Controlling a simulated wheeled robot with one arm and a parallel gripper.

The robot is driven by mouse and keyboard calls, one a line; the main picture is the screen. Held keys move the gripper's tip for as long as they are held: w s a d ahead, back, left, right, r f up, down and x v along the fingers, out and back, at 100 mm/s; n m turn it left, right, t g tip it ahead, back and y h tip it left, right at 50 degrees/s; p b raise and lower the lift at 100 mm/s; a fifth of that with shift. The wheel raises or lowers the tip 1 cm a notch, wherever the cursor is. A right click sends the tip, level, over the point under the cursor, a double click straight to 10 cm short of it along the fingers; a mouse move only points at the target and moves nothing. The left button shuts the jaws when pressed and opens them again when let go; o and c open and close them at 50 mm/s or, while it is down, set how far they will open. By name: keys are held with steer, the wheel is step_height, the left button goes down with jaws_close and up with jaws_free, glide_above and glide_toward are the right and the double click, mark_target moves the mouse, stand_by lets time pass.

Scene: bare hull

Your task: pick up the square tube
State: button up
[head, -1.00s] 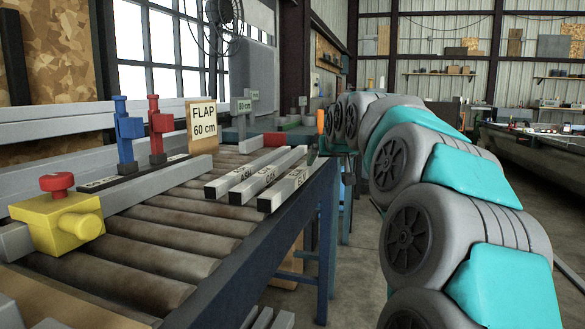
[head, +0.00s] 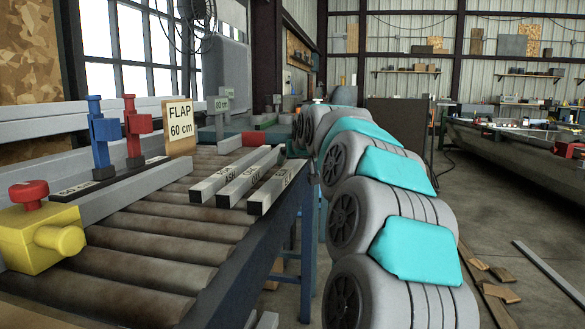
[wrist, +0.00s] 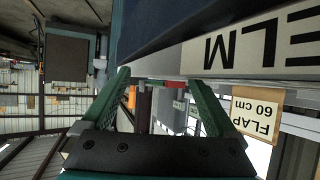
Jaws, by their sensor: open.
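Three pale square-section bars with dark ends lie side by side on a roller table (head: 165,250) in the head view. Their labels seem to read ASH (head: 228,175), OAK (head: 250,183) and ELM (head: 275,188); I cannot tell which one is the square tube. The ELM bar is nearest my arm and also shows large and upside down in the wrist view (wrist: 205,57). My gripper (wrist: 157,78) has its two green fingers spread, with the tips close to the ELM bar and nothing held. In the head view my arm hides the gripper.
A yellow block with a red knob (head: 40,238), blue and red clamps (head: 103,135) and a FLAP 60 cm sign (head: 180,128) stand on the table's left. A red block (head: 254,138) lies beyond the bars. A long bar (head: 548,270) and wood scraps (head: 490,275) lie on the floor at right.

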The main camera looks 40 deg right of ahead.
steer(key=shift+x, duration=1.2)
steer(key=shift+s, duration=0.1)
jaws_close()
